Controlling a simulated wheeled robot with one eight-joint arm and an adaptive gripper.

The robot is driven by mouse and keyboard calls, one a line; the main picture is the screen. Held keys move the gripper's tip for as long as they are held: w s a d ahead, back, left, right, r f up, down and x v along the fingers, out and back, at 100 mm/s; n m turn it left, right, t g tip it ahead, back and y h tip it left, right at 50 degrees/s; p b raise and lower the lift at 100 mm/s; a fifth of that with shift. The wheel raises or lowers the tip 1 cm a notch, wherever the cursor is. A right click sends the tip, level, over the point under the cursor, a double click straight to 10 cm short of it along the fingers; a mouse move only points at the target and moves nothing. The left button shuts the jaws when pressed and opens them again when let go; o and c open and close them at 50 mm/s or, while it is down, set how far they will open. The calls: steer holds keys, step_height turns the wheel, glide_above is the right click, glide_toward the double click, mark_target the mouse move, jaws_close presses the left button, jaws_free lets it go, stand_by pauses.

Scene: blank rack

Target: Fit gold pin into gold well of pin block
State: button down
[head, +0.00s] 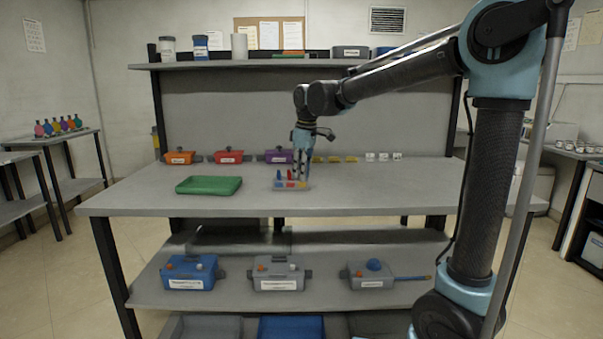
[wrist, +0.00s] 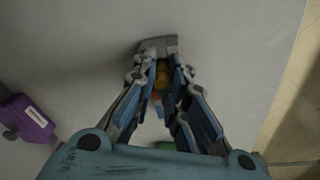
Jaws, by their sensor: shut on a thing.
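The pin block (head: 291,186) sits on the bench top, with blue, red and yellow areas and a blue and a red pin standing at its left part. My gripper (head: 302,178) points down over the block's right part, its fingers close together. In the wrist view the fingers of my gripper (wrist: 159,62) converge on the gold pin (wrist: 162,76), seen as a yellow-gold piece between them. A bit of red shows just below it. The fingers hide the gold well, so I cannot tell whether the pin's lower end is inside it.
A green tray (head: 209,185) lies left of the block. Orange, red and purple boxes (head: 279,156) stand along the back, with small yellow and white pieces (head: 383,157) to their right. The bench right of the block is clear. A shelf (head: 250,65) runs above the back.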

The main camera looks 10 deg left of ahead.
steer(key=shift+s+d+f, duration=0.1)
steer(key=shift+f, duration=0.25)
steer(key=c, duration=1.7)
jaws_free()
steer(key=shift+o, duration=0.5)
steer(key=shift+f, duration=0.15)
steer(key=shift+r, duration=0.7)
step_height(320, 180, up, 12)
steer(key=s+d, duration=0.1)
steer(key=shift+d+f, duration=0.15)
steer(key=shift+f, duration=0.1)
